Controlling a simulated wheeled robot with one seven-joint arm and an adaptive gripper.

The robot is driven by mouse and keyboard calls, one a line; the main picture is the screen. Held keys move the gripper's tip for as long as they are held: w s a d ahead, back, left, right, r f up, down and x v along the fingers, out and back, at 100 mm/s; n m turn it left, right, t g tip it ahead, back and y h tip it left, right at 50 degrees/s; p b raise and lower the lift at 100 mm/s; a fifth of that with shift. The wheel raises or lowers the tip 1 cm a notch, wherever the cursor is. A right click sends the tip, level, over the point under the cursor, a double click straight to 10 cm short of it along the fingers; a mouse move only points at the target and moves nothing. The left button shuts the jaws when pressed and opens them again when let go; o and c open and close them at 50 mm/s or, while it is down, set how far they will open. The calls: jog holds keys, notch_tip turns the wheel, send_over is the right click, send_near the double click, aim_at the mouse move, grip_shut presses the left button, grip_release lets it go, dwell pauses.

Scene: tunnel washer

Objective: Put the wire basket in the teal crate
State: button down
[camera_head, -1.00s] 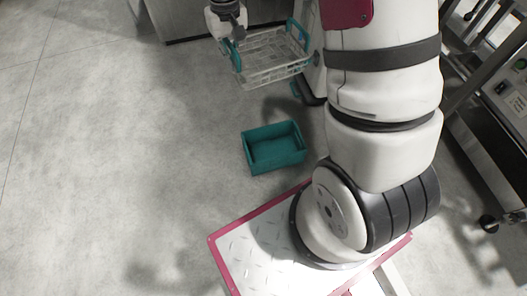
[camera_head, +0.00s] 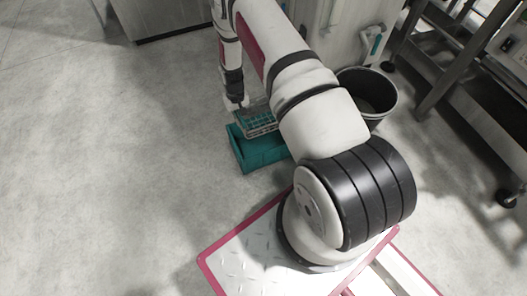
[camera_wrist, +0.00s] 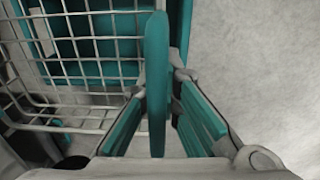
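The wire basket (camera_head: 262,121) is a light wire mesh with teal handles. In the head view it is over the far part of the teal crate (camera_head: 262,157), partly hidden by my arm. My gripper (camera_head: 238,104) is at the basket's left end. In the wrist view, the gripper's teal-padded fingers (camera_wrist: 163,95) are closed around the basket's upright teal handle (camera_wrist: 157,60). The wire mesh (camera_wrist: 90,50) lies over the crate's teal interior (camera_wrist: 100,70). I cannot tell whether the basket touches the crate's floor or rim.
A dark round bin (camera_head: 372,92) stands behind my arm to the right. A metal frame on casters (camera_head: 470,110) is at the far right, and a steel cabinet (camera_head: 180,18) is at the back. The floor on the left is clear.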

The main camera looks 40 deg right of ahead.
jog(key=f+b, duration=0.2)
jog(key=f, duration=0.4)
jog(key=f+b, duration=0.3)
jog(key=f, duration=0.4)
jog(key=f+b, duration=0.2)
jog(key=f, duration=0.5)
jog(key=shift+s+d, duration=0.15)
jog(key=shift+d, duration=0.1)
jog(key=shift+f, duration=0.1)
jog(key=shift+f, duration=0.5)
jog(key=c, duration=1.8)
grip_release()
